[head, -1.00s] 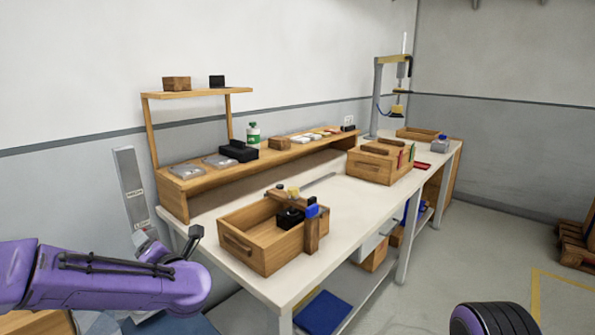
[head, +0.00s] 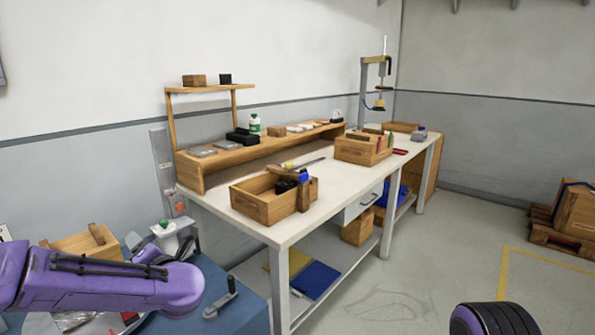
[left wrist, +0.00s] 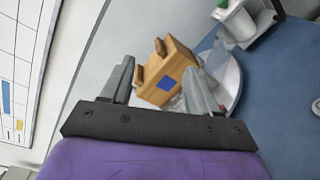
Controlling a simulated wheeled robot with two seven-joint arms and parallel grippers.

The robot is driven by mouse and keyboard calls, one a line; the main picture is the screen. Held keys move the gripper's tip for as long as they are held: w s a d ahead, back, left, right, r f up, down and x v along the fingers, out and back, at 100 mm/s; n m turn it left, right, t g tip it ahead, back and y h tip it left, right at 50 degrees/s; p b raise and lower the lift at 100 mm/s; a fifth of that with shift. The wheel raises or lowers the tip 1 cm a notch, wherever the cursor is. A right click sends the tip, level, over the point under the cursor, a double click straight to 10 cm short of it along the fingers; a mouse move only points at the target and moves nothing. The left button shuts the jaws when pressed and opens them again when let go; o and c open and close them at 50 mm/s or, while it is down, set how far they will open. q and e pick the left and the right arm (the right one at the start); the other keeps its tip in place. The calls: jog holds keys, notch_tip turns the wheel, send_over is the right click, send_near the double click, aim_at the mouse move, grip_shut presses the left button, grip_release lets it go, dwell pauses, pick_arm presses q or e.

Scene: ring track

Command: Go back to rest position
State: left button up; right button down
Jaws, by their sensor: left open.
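My left arm comes in from the left in the head view, its purple forearm low over the blue surface. Its gripper shows in the left wrist view (left wrist: 158,90), with two grey fingers spread apart and nothing between them touching. A wooden box with a blue square (left wrist: 166,75) appears beyond the fingers, apart from them. My right gripper is not visible; only a dark rounded part of mine shows at the bottom right of the head view.
A white workbench (head: 268,232) holds a wooden tray (head: 262,207) and a wooden toolbox (head: 352,151). A blue surface (head: 240,310) with a wooden box (head: 75,243) lies near my left arm. Open floor (head: 400,290) is at the right, with a pallet (head: 545,228) beyond.

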pick_arm(q)
jog(key=s+d+f+m+h, duration=0.2)
jog(key=s+f+m+h, duration=0.15)
jog(key=f+m, duration=0.45)
jog(key=s+d+f+m+g+h, duration=0.1)
jog(key=s+d+f+m+h, duration=0.25)
jog(key=f, duration=0.55)
jog(key=s+d+f+m+h, duration=0.2)
jog(key=s+f+m, duration=0.3)
jog(key=f+m, duration=0.35)
jog(key=s+a+f+m+g, duration=0.1)
jog(key=s+f, duration=0.3)
jog(key=s, duration=0.5)
jog(key=s+a+f+m+g+p, duration=0.1)
jog(key=s+f+m+g, duration=0.2)
jog(key=s, duration=0.5)
jog(key=s+a+f+m+g, duration=0.1)
jog(key=s+f+m+g, duration=0.1)
jog(key=s+f, duration=0.4)
jog(key=s+g, duration=0.1)
jog(key=s, duration=0.2)
jog(key=shift+s+a+f+g+p, duration=0.25)
jog(key=shift+s+a+g+p, duration=0.05)
jog(key=shift+s+a+p, duration=0.1)
